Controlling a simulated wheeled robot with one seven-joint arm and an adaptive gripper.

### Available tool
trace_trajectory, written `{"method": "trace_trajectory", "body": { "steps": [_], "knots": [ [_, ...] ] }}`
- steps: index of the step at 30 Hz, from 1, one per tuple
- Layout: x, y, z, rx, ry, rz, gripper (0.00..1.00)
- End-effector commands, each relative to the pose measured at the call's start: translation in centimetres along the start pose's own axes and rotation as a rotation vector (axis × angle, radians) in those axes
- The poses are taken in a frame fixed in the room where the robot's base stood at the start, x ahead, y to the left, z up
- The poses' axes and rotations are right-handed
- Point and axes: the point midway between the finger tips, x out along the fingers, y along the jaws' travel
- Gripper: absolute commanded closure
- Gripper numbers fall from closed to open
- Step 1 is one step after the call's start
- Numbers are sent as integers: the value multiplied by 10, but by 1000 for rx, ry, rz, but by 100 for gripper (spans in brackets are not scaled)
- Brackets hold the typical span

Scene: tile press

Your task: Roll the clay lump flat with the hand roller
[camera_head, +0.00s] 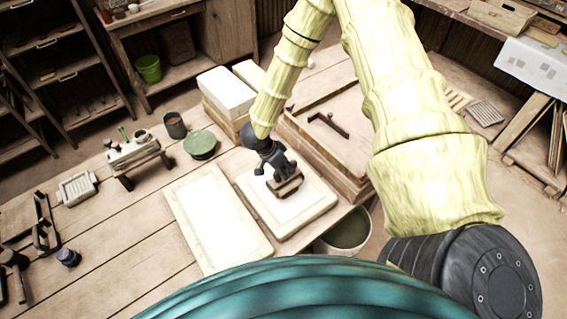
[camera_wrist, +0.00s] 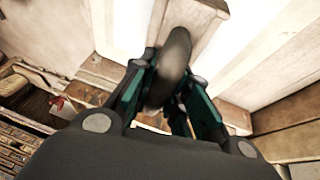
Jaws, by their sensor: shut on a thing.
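My gripper (camera_head: 277,168) is over the right of two pale boards (camera_head: 319,204) on the bench. It is shut on a hand tool with a brown block-shaped lower part (camera_head: 288,188). In the wrist view a dark rounded handle (camera_wrist: 174,60) sits between my fingers, with a pale wooden part (camera_wrist: 200,17) beyond it. I cannot tell whether this tool is the hand roller, or whether it touches the board. The board has a white surface. No separate clay lump can be made out; the gripper and tool cover part of the board.
A second pale board (camera_head: 215,222) lies just left. Behind stand a green bowl (camera_head: 200,144), a dark cup (camera_head: 175,125), stacked white blocks (camera_head: 226,93) and a wooden frame (camera_head: 325,140). A bucket (camera_head: 347,232) stands beyond the bench edge.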

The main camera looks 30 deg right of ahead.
Motion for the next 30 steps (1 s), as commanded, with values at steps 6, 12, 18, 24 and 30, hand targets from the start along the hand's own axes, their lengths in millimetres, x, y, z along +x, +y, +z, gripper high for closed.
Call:
{"method": "trace_trajectory", "body": {
  "steps": [6, 12, 18, 24, 30],
  "knots": [
    [-1, 0, 0, 0, 0, -1, 100],
    [-13, 1, -5, 2, -1, -2, 100],
    [-29, 3, -12, 2, 0, -3, 100],
    [-46, 7, -19, 1, 0, -2, 100],
    [-60, 9, -25, 1, 0, -2, 100]
  ]
}}
